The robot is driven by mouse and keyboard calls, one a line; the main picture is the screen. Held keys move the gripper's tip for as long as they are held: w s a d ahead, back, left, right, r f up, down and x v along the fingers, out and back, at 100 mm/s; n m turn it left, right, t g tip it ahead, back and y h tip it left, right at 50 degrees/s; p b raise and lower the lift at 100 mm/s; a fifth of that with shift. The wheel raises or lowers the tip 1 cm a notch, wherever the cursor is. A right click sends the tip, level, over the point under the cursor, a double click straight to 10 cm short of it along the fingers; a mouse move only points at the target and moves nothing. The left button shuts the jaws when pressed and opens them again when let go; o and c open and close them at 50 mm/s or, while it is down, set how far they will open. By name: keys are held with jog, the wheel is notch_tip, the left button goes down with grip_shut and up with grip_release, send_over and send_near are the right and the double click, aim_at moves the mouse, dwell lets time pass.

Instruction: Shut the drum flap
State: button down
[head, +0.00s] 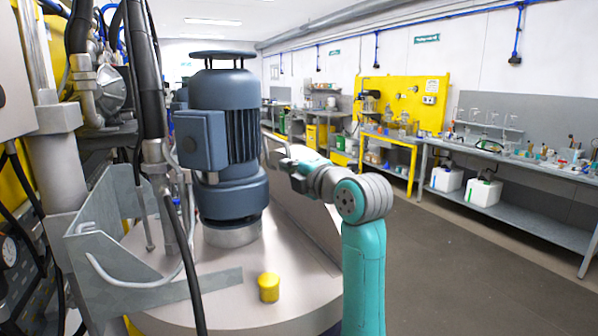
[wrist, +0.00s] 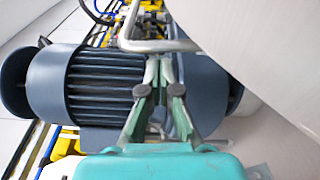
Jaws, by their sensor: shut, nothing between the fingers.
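The drum (head: 240,310) has a pale round top with a blue-grey motor (head: 228,140) standing on it. A pale flat panel, which looks like the flap (head: 308,222), stands raised along the right side of the top. It shows large at the upper right of the wrist view (wrist: 265,45). A bent metal rod handle (wrist: 160,45) shows beside it. My gripper (wrist: 157,65) is shut and empty, its fingertips close to the rod; I cannot tell if they touch. In the head view my gripper (head: 284,165) is right of the motor, partly hidden by my wrist.
A grey bracket (head: 110,225) with a curved tube, pipes and dark hoses crowd the left side. A yellow cap (head: 268,287) sits on the drum top at the front. Open floor (head: 450,260) lies to the right, before a long bench (head: 520,208).

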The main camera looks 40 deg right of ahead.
jog(key=shift+w+d, duration=0.15)
jog(key=shift+w, duration=0.7)
jog(key=d+m, duration=0.1)
jog(key=d, duration=0.2)
jog(key=s+d+m, duration=0.1)
jog(key=d+m, duration=0.1)
jog(key=s+d+m, duration=0.1)
jog(key=d, duration=0.2)
jog(key=shift+s+d+r+m+t, duration=0.25)
jog(key=shift+d+r+m+t, duration=0.05)
jog(key=shift+r+m, duration=0.1)
jog(key=s+d+f+m+h, duration=0.1)
jog(key=s+d+f+m, duration=0.1)
jog(key=d+f+m, duration=0.6)
jog(key=s+d+f+m+h, duration=0.2)
jog(key=s+d+f+m, duration=0.1)
jog(key=d+f+m, duration=0.5)
jog(key=shift+d+f+m+t, duration=0.3)
jog(key=shift+d+f, duration=0.2)
jog(key=shift+f, duration=0.4)
